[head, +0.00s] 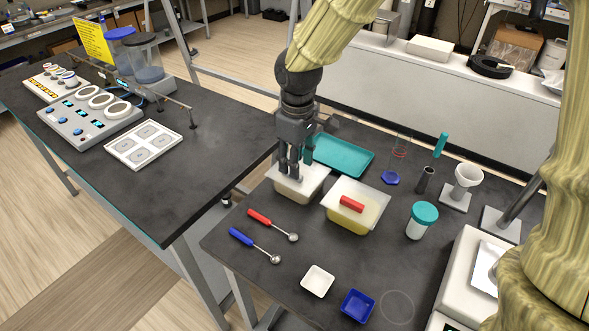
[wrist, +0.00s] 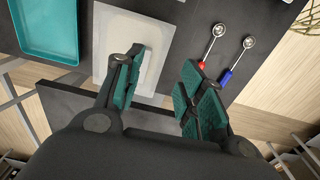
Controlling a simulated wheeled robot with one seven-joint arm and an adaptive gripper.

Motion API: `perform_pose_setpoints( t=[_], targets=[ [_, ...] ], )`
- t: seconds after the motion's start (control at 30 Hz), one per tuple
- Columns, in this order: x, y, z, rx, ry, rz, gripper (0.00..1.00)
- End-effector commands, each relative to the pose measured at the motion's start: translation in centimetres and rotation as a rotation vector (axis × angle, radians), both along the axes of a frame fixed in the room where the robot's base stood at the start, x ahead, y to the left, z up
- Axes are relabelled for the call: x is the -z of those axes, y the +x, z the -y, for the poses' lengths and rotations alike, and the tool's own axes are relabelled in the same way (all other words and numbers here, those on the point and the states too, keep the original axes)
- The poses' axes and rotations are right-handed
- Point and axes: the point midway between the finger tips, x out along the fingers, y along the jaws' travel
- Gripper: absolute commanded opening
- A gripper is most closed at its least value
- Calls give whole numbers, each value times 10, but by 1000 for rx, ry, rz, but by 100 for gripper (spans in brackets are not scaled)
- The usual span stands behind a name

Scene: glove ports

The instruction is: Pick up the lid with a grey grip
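A pale lid (head: 312,186) covers a tub at the left back of the near table, below my gripper (head: 294,168). The lid also shows in the wrist view (wrist: 105,45), partly hidden by one finger. Its grip is mostly hidden by my fingers, so I cannot make out its colour clearly. In the wrist view my gripper (wrist: 162,75) is open, with a wide gap between its green pads. One finger is over the lid and the other is off to its right. Nothing is held. I cannot tell whether the fingers touch the lid.
A second lidded tub with a red grip (head: 351,204) stands just right. A teal tray (head: 342,154) lies behind. Red (head: 260,217) and blue (head: 241,237) spoons lie in front. A teal-capped jar (head: 421,220) and white (head: 317,281) and blue (head: 357,305) dishes stand further away.

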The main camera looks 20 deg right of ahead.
Motion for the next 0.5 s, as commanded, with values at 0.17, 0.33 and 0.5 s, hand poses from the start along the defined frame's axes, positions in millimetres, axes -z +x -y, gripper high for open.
perform_pose_setpoints(
  t=[0.17, 0.33, 0.5],
  targets=[
    [28, 38, 1, -1, -2, -39, 39],
    [61, 62, 2, -3, -3, -62, 39],
    [73, 58, 2, -2, -2, -56, 39]
  ],
)
